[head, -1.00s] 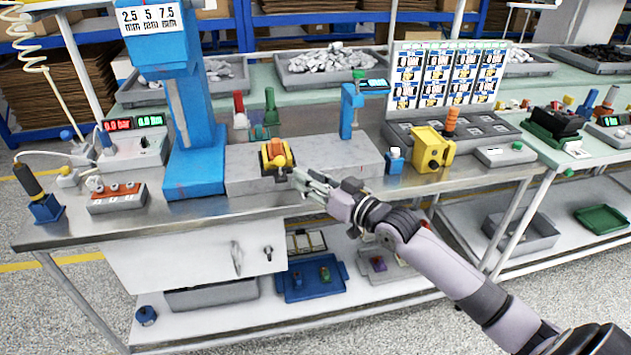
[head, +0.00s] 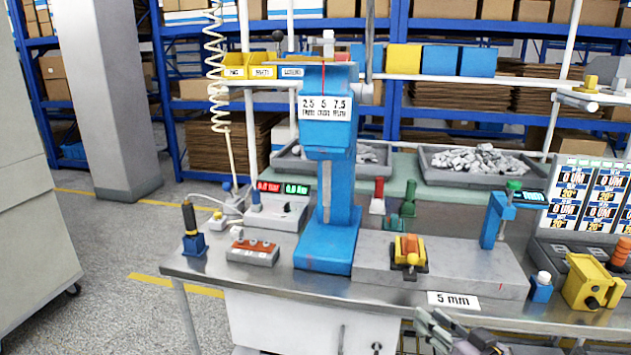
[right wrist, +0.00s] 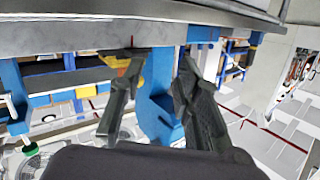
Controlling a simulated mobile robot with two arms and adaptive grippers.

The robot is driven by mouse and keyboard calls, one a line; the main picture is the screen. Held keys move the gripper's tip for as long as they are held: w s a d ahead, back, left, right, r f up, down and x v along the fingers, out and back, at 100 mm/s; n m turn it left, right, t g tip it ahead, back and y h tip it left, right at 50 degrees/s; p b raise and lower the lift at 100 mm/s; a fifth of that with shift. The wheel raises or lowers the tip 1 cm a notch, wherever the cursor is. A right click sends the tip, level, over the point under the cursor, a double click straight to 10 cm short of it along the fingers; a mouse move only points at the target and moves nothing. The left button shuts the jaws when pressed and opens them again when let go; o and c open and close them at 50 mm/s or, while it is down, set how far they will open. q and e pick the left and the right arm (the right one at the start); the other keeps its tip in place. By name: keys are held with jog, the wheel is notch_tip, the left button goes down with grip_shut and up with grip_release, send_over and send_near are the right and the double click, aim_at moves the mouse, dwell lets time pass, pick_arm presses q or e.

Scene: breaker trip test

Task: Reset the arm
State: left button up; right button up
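My right gripper (head: 432,325) is at the bottom edge of the head view, in front of the bench and partly cut off. In the right wrist view its two fingers (right wrist: 158,60) stand apart with nothing held between them. The yellow and orange breaker unit (head: 408,252) sits on the grey block (head: 470,272), apart from the gripper. The blue press (head: 328,235) with the 2.5, 5, 7.5 mm sign (head: 327,107) stands left of it. My left gripper is not in view.
A "5 mm" label (head: 454,300) is at the bench's front edge. A small blue stand (head: 498,218), a blue block (head: 541,290) and a yellow device (head: 590,283) are on the right. A meter box (head: 276,212) and a switch box (head: 252,252) are on the left.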

jog(key=s+a+f+g+h, duration=0.1)
jog(key=s+a+f+g, duration=0.35)
jog(key=s+f, duration=0.45)
jog(key=s+a+f+g+h, duration=0.15)
jog(key=s+f+g, duration=0.3)
jog(key=s, duration=0.65)
jog(key=s+a+f+g+h, duration=0.1)
jog(key=s+f+g+h, duration=0.3)
jog(key=s, duration=0.6)
notch_tip(320, 180, down, 26)
jog(key=s+y+p, duration=0.1)
jog(key=s+y, duration=0.1)
jog(key=s+d+f, duration=0.1)
jog(key=s+f, duration=0.6)
jog(key=s, duration=0.1)
jog(key=s+d+f+g+p, duration=0.1)
jog(key=s+d+f, duration=0.1)
jog(key=s+f, duration=0.5)
jog(key=shift+s+d+n+h, duration=0.25)
jog(key=shift+s+n+h, duration=0.1)
jog(key=shift+s, duration=0.25)
